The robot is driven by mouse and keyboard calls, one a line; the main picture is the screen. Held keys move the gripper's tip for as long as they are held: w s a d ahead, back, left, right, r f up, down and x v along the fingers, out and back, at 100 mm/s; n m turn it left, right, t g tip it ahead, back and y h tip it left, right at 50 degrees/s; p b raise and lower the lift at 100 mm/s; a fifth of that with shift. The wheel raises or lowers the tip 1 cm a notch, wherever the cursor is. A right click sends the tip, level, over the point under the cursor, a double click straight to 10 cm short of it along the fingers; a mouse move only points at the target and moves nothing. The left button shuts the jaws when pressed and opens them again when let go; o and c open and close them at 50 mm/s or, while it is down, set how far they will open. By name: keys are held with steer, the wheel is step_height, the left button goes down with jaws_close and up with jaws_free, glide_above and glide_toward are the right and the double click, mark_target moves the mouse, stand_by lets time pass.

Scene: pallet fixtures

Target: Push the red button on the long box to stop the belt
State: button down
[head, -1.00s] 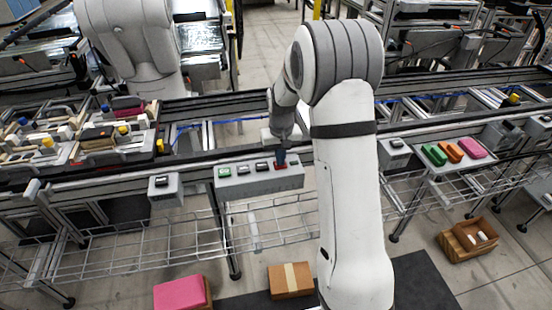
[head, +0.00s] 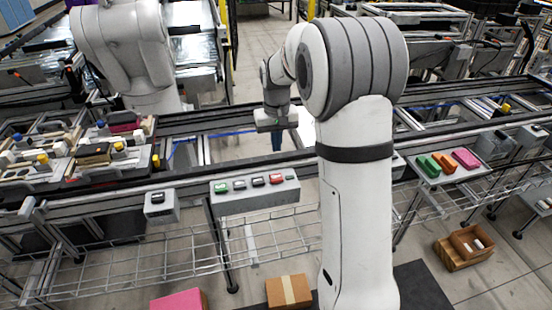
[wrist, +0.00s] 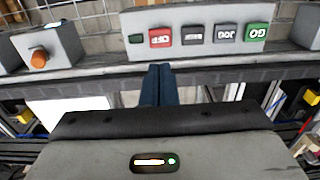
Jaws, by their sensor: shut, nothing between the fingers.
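The long grey box (head: 245,198) is mounted on the near side of the conveyor frame. Its red button (head: 276,179) is near the right end, with a green button (head: 221,187) at the left end and two dark buttons between. In the wrist view the red button (wrist: 160,38) and the green GO button (wrist: 257,31) show at the top. My gripper (head: 277,146) is above and behind the box, over the conveyor, apart from the red button. In the wrist view its dark blue fingers (wrist: 160,72) are together and empty, pointing towards the box near the red button.
A small box with a dark button (head: 161,206) is to the left. A box with an orange knob (wrist: 39,60) shows in the wrist view. Pallets with parts (head: 110,150) stand on the conveyor at left. A panel (head: 432,170) with green, orange and pink pieces is at right.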

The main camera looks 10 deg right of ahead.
steer(key=shift+r, duration=1.1)
steer(key=s+r+t, duration=0.1)
steer(key=s, duration=1.3)
steer(key=s+a+r+t, duration=0.1)
steer(key=s+r, duration=0.1)
steer(key=s, duration=1.2)
steer(key=shift+s+a+r+t, duration=0.2)
steer(key=shift+s+r+t, duration=0.05)
steer(key=shift+t, duration=0.15)
